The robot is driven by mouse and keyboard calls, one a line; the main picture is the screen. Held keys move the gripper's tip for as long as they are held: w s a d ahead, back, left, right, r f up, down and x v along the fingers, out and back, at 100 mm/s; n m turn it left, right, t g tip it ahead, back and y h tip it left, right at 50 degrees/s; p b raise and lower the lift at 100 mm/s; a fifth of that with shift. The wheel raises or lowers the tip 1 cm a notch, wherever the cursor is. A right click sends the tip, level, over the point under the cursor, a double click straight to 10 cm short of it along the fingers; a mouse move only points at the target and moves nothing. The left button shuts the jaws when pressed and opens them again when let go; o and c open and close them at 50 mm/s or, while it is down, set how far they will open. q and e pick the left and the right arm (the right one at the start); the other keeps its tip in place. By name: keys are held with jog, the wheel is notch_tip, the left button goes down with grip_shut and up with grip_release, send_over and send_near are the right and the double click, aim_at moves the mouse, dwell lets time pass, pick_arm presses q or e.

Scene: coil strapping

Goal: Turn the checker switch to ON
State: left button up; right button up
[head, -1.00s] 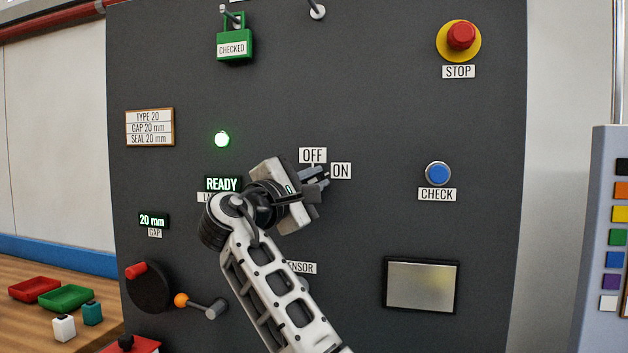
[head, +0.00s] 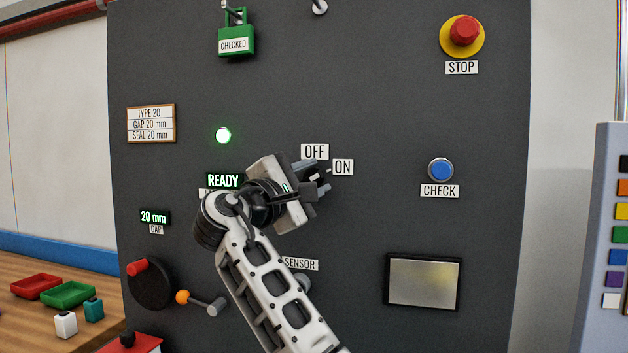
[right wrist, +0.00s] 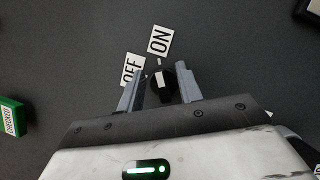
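The checker switch is a small black knob (right wrist: 163,88) with a white mark on the dark panel, beside the OFF label (head: 314,151) and the ON label (head: 343,167). In the right wrist view its white mark points up toward the ON label (right wrist: 160,40). My right gripper (head: 315,178) is at the switch, with its fingers apart on either side of the knob. My left gripper is out of view.
A blue CHECK button (head: 440,170) and a red STOP button (head: 464,30) are to the right on the panel. A green CHECKED padlock (head: 235,40) hangs above. A lit green lamp (head: 223,135) and a READY display (head: 223,181) are left of my gripper.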

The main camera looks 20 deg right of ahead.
jog(key=b+v, duration=0.3)
jog(key=v, duration=1.2)
